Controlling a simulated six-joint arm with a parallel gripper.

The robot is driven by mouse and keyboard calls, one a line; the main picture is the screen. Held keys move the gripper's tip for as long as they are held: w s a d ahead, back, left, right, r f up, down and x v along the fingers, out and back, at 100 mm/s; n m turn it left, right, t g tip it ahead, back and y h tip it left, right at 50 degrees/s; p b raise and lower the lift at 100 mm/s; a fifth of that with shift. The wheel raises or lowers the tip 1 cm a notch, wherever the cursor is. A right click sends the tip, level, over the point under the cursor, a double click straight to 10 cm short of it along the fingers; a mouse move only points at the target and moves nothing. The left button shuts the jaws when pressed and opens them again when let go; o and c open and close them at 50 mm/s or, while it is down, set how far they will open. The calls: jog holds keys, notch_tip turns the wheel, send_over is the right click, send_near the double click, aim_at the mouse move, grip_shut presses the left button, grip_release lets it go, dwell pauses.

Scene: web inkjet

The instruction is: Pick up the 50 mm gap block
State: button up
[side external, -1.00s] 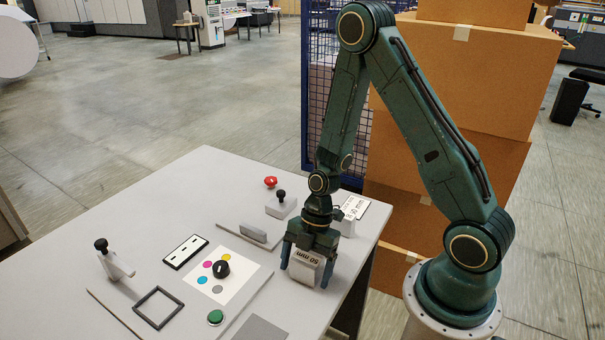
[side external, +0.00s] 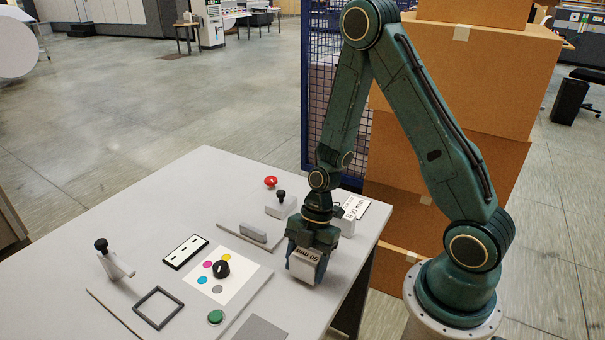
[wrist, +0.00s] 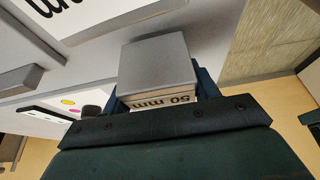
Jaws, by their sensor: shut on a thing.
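The 50 mm gap block (side external: 304,268) is a grey block with a pale side marked "50 mm". My gripper (side external: 308,254) points down over it at the right part of the table, with its jaws shut on the block. In the wrist view the block (wrist: 157,66) sits between the two dark fingers of my gripper (wrist: 158,92), its label facing the camera. I cannot tell whether the block's underside touches the table.
The grey table (side external: 200,170) holds a black knob (side external: 221,269) on a colour-dot sheet, a green button (side external: 215,317), a red button (side external: 270,182), a black square frame (side external: 159,307) and a black-knobbed lever (side external: 112,260). Another labelled block (side external: 346,222) stands behind my gripper. Cardboard boxes (side external: 450,90) are stacked beyond the table.

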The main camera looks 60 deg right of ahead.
aim_at(305, 257)
notch_tip(305, 257, up, 19)
dwell(0.9)
dwell(0.5)
